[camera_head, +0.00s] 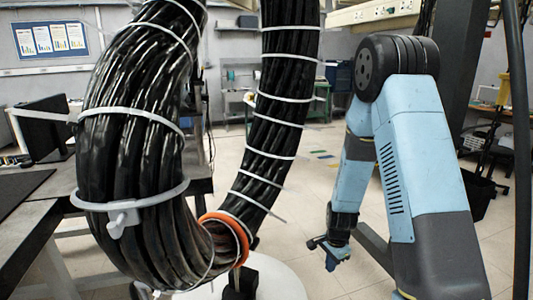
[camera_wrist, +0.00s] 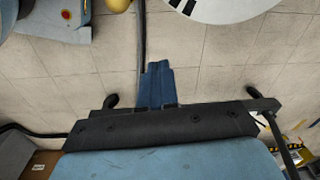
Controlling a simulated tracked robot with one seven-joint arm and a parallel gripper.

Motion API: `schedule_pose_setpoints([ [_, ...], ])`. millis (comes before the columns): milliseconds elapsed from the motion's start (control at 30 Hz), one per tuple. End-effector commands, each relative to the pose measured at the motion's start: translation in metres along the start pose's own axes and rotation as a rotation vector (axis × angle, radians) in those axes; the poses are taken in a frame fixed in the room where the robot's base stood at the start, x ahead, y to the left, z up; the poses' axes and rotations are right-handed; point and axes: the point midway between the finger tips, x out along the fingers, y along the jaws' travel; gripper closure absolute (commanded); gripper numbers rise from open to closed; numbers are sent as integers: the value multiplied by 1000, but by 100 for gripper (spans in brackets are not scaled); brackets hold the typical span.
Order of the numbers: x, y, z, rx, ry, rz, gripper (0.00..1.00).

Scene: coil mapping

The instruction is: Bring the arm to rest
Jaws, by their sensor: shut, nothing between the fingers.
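My blue and black arm stands at the right of the head view, bent at a high elbow with its forearm hanging down. My gripper (camera_head: 335,257) hangs at the lower end, in the open space right of the coil, pointing down. In the wrist view the two blue fingers of my gripper (camera_wrist: 157,72) lie together with nothing between them. The big coil of black cables (camera_head: 130,160) hangs in a loop at the left, bound with white ties. An orange ring (camera_head: 238,233) sits around its lower bend. My gripper is apart from the coil.
A white round base (camera_head: 275,284) stands on the floor below the coil, and a white disc (camera_wrist: 225,10) shows at the top of the wrist view. A workbench (camera_head: 45,215) stands at the left. Tiled floor (camera_head: 295,215) is clear around my gripper.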

Motion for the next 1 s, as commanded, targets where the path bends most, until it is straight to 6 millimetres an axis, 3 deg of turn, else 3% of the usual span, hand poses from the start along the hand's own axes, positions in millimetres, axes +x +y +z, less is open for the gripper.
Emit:
schedule_pose_setpoints([
  [100,-40,-4,0,-71,9,-33,100],
  [467,-149,5,6,-293,49,-110,100],
  [1000,-288,59,30,-620,156,-193,100],
])
